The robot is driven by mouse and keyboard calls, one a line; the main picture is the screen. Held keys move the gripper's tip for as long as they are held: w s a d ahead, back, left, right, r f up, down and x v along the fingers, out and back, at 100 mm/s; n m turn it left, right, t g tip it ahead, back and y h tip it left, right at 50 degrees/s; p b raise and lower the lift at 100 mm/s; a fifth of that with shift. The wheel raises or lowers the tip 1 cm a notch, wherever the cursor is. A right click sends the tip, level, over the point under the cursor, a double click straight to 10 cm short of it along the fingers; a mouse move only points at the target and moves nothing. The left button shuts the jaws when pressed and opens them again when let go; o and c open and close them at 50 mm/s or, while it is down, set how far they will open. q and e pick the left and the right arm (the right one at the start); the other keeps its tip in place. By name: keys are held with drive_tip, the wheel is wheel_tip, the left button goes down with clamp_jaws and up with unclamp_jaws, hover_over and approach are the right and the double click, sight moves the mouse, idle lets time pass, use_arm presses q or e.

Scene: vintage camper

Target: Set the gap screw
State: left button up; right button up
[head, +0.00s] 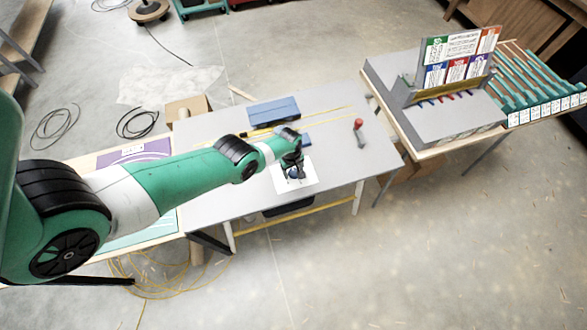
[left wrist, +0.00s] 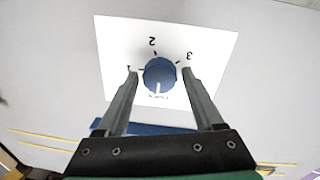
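The gap screw shows as a round blue knob (left wrist: 159,76) on a white dial plate (left wrist: 215,45) marked 1, 2 and 3. A white line on the knob points toward the bottom of the left wrist view, at a small label too blurred to read. My left gripper (left wrist: 161,72) is open, its fingertips on either side of the knob with a slight gap showing at each. In the head view my left gripper (head: 294,172) is over the plate (head: 311,183) on the grey table, hiding most of the knob. My right gripper is not in view.
The grey table (head: 215,200) also holds a blue box (head: 273,110) at the back and a red-topped lever (head: 359,130) to the right. A grey stand with coloured cards (head: 455,60) is on another table at right. The table between plate and lever is clear.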

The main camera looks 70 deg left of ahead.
use_arm(q)
clamp_jaws()
drive_tip(key=shift+m, duration=0.3)
drive_tip(key=m, duration=0.3)
drive_tip(key=m+b, duration=0.1)
drive_tip(key=m, duration=0.4)
drive_tip(key=shift+a+f, duration=0.1)
drive_tip(key=m+b, duration=0.1)
drive_tip(key=m, duration=0.4)
drive_tip(key=shift+h, duration=0.4)
drive_tip(key=shift+m+g+b, duration=0.3)
drive_tip(key=shift+m+b, duration=0.05)
drive_tip(key=shift+m, duration=1.65)
